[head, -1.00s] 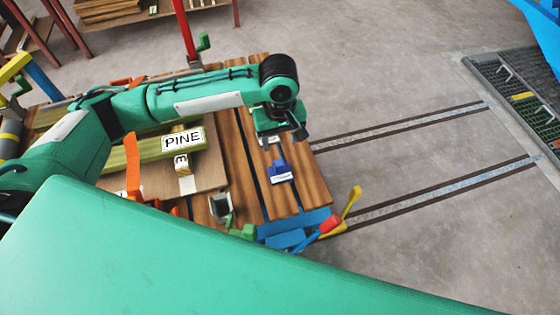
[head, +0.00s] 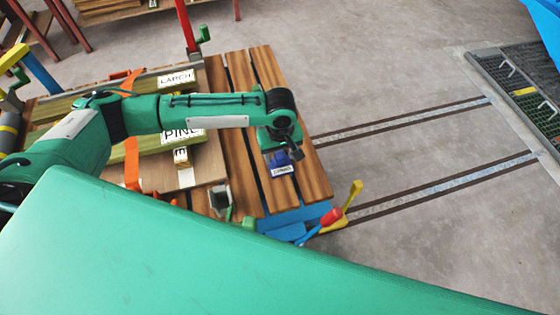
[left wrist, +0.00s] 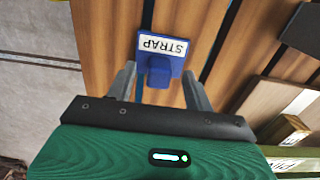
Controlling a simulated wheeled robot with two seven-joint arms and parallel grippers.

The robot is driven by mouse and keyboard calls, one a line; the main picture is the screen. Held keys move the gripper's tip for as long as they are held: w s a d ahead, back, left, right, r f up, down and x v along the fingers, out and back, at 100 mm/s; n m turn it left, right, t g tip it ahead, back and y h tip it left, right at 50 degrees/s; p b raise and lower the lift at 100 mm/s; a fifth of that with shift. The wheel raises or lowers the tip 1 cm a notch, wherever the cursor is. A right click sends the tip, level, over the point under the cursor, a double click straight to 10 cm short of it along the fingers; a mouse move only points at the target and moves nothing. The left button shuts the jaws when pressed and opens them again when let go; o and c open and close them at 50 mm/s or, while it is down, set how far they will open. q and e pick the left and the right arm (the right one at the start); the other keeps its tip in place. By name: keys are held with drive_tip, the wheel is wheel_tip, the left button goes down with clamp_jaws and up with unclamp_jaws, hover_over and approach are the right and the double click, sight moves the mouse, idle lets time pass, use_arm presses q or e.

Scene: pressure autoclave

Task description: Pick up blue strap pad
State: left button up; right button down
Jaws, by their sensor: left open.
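The blue strap pad (head: 281,166) lies on the brown wooden slats of the cart, with a white label on it. In the left wrist view the pad (left wrist: 162,58) has a raised blue block and a label reading STRAP. My left gripper (head: 284,151) is above the pad and partly covers it in the head view. In the left wrist view the left gripper (left wrist: 160,82) is open, its two fingers spread on either side of the near part of the pad. It holds nothing. My right gripper is not in view.
Boards labelled PINE (head: 182,134) and LARCH (head: 176,78) lie left of the pad, with an orange strap (head: 132,163) over the stack. Red and yellow levers (head: 338,212) stand at the cart's front corner. Floor rails (head: 440,187) run right across open floor.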

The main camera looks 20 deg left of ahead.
use_arm(q)
wheel_tip(320, 180, down, 2)
drive_tip(key=shift+f, duration=0.1)
drive_tip(key=c, duration=1.1)
